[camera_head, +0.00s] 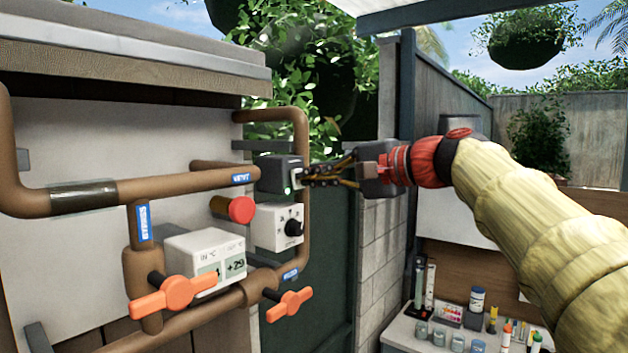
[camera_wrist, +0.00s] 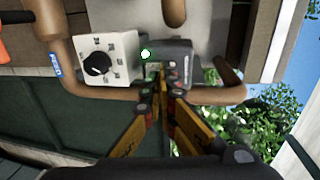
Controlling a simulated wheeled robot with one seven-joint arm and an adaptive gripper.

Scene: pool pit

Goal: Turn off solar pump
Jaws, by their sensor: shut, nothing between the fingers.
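A small dark grey box (camera_head: 276,174) is mounted by the copper-brown pipes, just right of the "VENT" label. The fingers partly hide the front plate.
A white box with a black dial (camera_head: 278,227) sits just below. A red knob (camera_head: 240,209), a white temperature display (camera_head: 205,262) and orange valve handles (camera_head: 172,296) are on the pipes nearby. A pipe loops close beside the fingers. A shelf with bottles (camera_head: 440,333) stands lower right.

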